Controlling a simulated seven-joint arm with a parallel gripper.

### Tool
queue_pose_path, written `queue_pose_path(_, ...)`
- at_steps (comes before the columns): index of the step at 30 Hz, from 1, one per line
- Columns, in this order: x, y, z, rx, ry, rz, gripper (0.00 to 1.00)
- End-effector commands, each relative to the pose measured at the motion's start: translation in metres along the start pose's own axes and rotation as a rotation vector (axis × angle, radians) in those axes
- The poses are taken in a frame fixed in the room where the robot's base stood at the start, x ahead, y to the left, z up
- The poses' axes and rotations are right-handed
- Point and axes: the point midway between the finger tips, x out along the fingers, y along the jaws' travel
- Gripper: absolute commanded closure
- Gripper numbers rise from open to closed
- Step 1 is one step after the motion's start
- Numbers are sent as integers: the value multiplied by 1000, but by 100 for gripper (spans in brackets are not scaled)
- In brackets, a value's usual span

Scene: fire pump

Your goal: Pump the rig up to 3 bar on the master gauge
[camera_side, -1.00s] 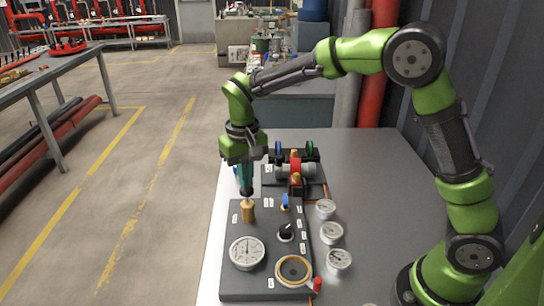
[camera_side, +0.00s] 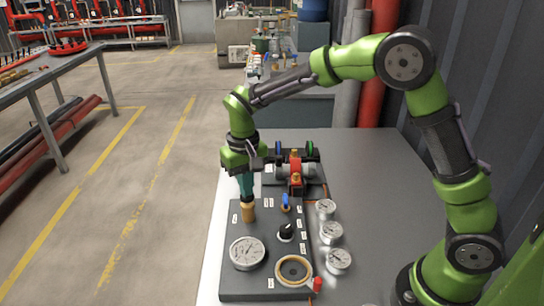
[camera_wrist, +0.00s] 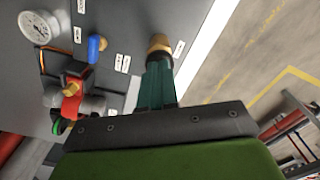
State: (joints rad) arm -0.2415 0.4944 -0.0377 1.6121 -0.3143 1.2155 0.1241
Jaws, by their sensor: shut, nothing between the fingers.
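A grey panel (camera_side: 234,285) lies on the table with a large white gauge (camera_side: 247,253) at its front left; its reading is too small to tell. A brass-coloured plunger knob (camera_side: 248,213) stands upright behind that gauge, and it also shows in the wrist view (camera_wrist: 159,43). My gripper (camera_side: 247,200) is shut, with its teal fingertips down at the top of the knob, seemingly touching it, not around it. The fingertips (camera_wrist: 157,62) hide part of the knob in the wrist view. A blue lever (camera_side: 285,201) and a black rotary knob (camera_side: 286,232) are to the right.
Three small gauges (camera_side: 326,209) (camera_side: 331,233) (camera_side: 338,261) stand right of the panel. A round brass-rimmed fitting (camera_side: 293,271) and a red-handled part (camera_side: 318,284) are at the front right. Red and grey pump parts (camera_side: 296,170) stand behind. The table's right (camera_side: 370,185) is clear.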

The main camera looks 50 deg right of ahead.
Motion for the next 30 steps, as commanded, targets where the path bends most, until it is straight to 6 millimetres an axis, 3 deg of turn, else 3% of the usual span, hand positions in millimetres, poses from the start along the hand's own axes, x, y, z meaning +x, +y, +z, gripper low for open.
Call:
queue_pose_path(8, 4, 0, 0, 0, -3, 1, 100)
queue_pose_path(21, -23, 0, 0, 0, -1, 1, 100)
queue_pose_path(30, -27, 0, 0, 0, -1, 1, 100)
